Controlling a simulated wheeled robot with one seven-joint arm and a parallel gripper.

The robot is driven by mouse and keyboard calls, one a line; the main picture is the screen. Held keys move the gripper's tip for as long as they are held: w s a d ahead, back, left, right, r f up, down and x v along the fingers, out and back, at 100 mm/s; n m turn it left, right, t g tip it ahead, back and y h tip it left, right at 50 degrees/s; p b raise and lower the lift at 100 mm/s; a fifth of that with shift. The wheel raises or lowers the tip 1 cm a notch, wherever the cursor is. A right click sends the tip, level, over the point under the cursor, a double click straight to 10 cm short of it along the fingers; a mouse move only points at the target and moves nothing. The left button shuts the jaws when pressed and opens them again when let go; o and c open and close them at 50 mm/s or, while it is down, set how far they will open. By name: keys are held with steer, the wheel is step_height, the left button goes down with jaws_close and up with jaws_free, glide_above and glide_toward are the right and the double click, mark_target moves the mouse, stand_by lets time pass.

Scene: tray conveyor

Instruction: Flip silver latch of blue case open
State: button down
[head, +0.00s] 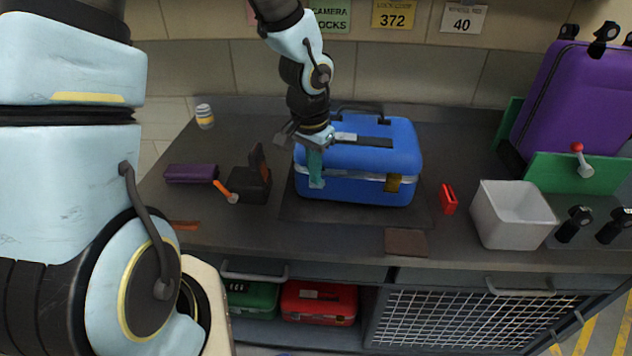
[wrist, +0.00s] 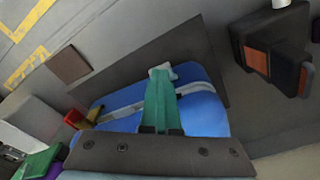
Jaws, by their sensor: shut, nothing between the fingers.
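The blue case (head: 360,140) stands shut on a dark mat on the bench, its handle at the back. A silver band runs around its seam. The case also shows in the wrist view (wrist: 205,115). My gripper (head: 316,181) has its teal fingers pointing down at the left part of the case's front. The fingers (wrist: 161,90) are together with nothing between them. The silver latch (wrist: 162,70) shows just at the fingertips; I cannot tell whether they touch it. In the head view the fingers hide it. A gold latch (head: 393,183) is on the right of the front.
A black box with an open lid (head: 250,185) and an orange-handled tool (head: 225,190) lie left of the case. A red item (head: 448,199), brown pad (head: 405,242) and white bin (head: 513,215) are right and front. A purple suitcase (head: 575,100) stands far right.

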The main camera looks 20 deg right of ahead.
steer(key=shift+w+d+f+b, duration=0.1)
steer(key=shift+f+b, duration=0.15)
steer(key=shift+f, duration=0.25)
steer(key=shift+w+d+f+b, duration=0.1)
steer(key=shift+f+b, duration=0.15)
steer(key=shift+f, duration=0.25)
steer(key=shift+w+r+p, duration=0.1)
steer(key=shift+r+p, duration=0.2)
steer(key=shift+p, duration=0.05)
steer(key=shift+a, duration=0.15)
steer(key=shift+s+a+r+p, duration=0.25)
steer(key=shift+s+a, duration=0.1)
steer(key=shift+a, duration=0.2)
steer(key=shift+s+a+r+p, duration=0.2)
steer(key=shift+s+a+p, duration=0.1)
steer(key=shift+a, duration=0.2)
step_height(320, 180, up, 11)
steer(key=a+p, duration=0.1)
steer(key=shift+s+f, duration=0.15)
steer(key=shift+s, duration=0.1)
